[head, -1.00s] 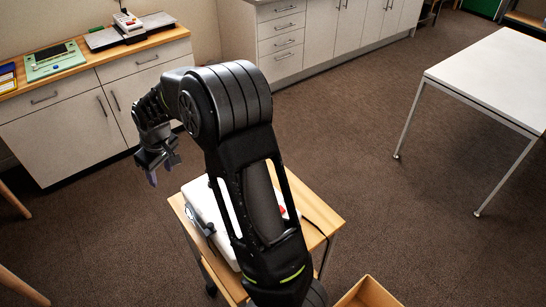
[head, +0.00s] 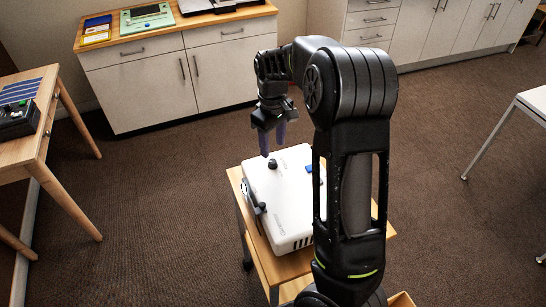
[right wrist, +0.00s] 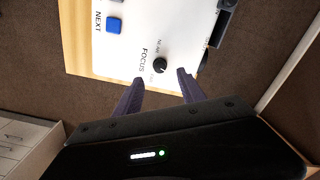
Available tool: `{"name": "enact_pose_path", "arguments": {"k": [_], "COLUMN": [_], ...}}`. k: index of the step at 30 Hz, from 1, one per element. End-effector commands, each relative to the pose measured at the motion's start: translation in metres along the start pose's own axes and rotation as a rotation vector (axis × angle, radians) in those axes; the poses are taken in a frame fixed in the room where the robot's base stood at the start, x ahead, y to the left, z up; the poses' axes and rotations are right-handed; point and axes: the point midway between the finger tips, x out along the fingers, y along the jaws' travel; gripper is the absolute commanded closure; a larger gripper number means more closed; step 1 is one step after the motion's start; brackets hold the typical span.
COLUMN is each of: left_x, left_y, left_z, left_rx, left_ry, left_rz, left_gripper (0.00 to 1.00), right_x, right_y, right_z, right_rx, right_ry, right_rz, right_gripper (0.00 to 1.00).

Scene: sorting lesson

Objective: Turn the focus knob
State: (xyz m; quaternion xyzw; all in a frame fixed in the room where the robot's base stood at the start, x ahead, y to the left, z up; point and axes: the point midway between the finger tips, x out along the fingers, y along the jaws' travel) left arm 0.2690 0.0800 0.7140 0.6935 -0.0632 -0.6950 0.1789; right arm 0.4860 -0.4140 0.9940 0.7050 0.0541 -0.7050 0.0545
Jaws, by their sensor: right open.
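The focus knob (right wrist: 159,65) is a small round black knob on top of a white projector, beside the printed word FOCUS. In the head view the knob (head: 272,163) sits near the far left end of the projector (head: 281,205). My right gripper (head: 273,147) is open and points down above the knob. In the right wrist view its two purple fingers (right wrist: 158,82) are spread, with the knob just beyond the gap between them, and nothing is held. My left gripper is in neither view.
The projector stands on a small wooden cart (head: 237,181). A blue NEXT button (right wrist: 114,25) is on the same top face. A wooden table (head: 40,145) is at left, a cabinet (head: 150,87) behind, and a white table (head: 534,102) at right. Carpet between is clear.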

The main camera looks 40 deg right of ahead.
Motion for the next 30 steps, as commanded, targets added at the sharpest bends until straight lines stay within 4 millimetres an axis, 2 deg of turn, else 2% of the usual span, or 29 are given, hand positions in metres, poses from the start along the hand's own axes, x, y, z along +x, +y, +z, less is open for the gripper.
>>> {"name": "enact_pose_path", "arguments": {"k": [9, 13, 23, 30], "left_x": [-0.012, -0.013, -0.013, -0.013], "left_y": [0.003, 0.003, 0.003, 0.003], "left_z": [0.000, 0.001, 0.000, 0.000], "left_rx": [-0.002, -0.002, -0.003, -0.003], "left_ry": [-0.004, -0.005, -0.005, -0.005], "left_rz": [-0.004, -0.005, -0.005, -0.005], "left_gripper": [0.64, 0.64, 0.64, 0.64], "right_x": [0.048, 0.060, 0.064, 0.064], "right_y": [0.000, 0.000, 0.000, 0.000], "right_z": [0.001, 0.001, 0.000, 0.000], "right_rx": [0.001, 0.002, 0.002, 0.001], "right_ry": [-0.005, -0.001, 0.000, 0.000], "right_rz": [-0.001, 0.000, 0.000, 0.000], "right_gripper": [0.53, 0.53, 0.54, 0.73]}}
